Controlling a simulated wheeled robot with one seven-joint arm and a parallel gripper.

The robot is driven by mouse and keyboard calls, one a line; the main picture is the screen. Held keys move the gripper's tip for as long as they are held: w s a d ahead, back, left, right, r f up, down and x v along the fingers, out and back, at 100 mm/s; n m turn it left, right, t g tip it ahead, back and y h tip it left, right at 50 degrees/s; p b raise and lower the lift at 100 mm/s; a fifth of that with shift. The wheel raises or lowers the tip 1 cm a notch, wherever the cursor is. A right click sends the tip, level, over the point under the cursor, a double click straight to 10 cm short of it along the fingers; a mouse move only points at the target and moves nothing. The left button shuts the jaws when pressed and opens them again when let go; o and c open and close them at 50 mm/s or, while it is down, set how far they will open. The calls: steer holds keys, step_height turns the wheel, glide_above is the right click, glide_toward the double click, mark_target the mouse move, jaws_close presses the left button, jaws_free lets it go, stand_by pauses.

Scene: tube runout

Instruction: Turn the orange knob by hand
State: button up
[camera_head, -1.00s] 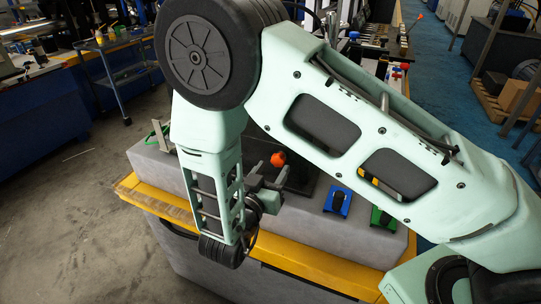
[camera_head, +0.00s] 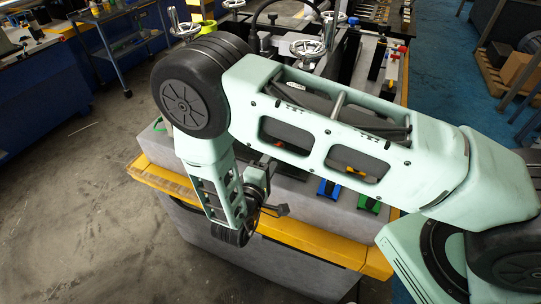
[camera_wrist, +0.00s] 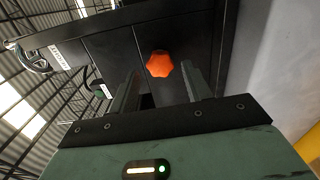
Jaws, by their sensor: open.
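The orange knob (camera_wrist: 159,63) is a lobed knob on a dark panel, near the top middle of the wrist view. My gripper (camera_wrist: 161,82) is open, with its two fingers apart, one to the lower left and one to the lower right of the knob. Nothing is between the fingers, and the knob appears beyond their tips, not touched. In the head view my gripper (camera_head: 281,210) is at the front of the grey bench, and my arm link mostly hides the knob there.
Metal handwheels (camera_head: 307,48) stand behind my arm. A blue cart (camera_head: 125,62) is at the left. The floor at left is clear.

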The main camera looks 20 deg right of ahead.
steer(key=n, duration=0.3)
steer(key=shift+w+d, duration=0.1)
steer(key=shift+d, duration=0.05)
steer(key=shift+x, duration=0.9)
steer(key=c, duration=0.8)
